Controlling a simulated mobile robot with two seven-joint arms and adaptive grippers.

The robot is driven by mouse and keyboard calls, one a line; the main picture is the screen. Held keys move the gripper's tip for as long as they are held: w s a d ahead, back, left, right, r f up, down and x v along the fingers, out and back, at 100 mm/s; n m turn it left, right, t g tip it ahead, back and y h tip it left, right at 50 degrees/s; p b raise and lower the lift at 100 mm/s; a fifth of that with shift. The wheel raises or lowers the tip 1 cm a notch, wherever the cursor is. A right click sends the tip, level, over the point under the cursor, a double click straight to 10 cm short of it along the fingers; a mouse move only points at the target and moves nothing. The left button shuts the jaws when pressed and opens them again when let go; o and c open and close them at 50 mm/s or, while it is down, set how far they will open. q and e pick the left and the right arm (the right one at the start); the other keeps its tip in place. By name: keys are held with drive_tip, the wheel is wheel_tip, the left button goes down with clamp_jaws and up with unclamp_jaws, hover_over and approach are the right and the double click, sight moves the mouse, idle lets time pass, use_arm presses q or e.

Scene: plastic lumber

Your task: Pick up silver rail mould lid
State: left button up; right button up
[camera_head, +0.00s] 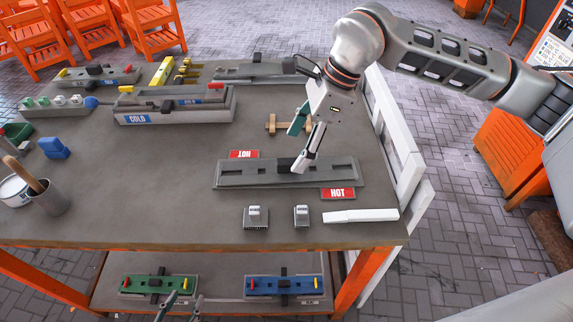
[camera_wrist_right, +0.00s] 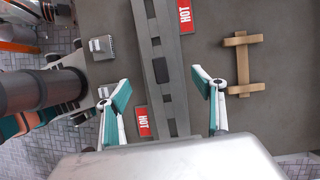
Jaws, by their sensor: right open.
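The silver rail mould lid (camera_head: 235,178) is a long grey slotted bar with a dark block at its middle. It lies between two red HOT labels on the workbench; whether a mould base sits under it is hard to tell. My right gripper (camera_head: 299,150) is open and empty above the right half of the lid, its front fingertip overlapping the lid in the head view. In the right wrist view the lid (camera_wrist_right: 175,110) runs lengthwise between the teal fingers (camera_wrist_right: 165,90), with no visible contact. My left gripper (camera_head: 182,296) shows at the bottom edge, fingers apart, low before the bench.
Two small metal blocks (camera_head: 256,217) (camera_head: 302,216) and a white tool (camera_head: 360,215) lie in front of the lid. A wooden piece (camera_head: 272,126) lies behind it. Grey COLD moulds (camera_head: 175,105) stand at the back. The bench's left middle (camera_head: 130,175) is clear.

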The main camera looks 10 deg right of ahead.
sight(288, 161)
drive_tip(key=shift+x, duration=3.15)
drive_tip(key=shift+w, duration=0.1)
drive_tip(key=c, duration=1.7)
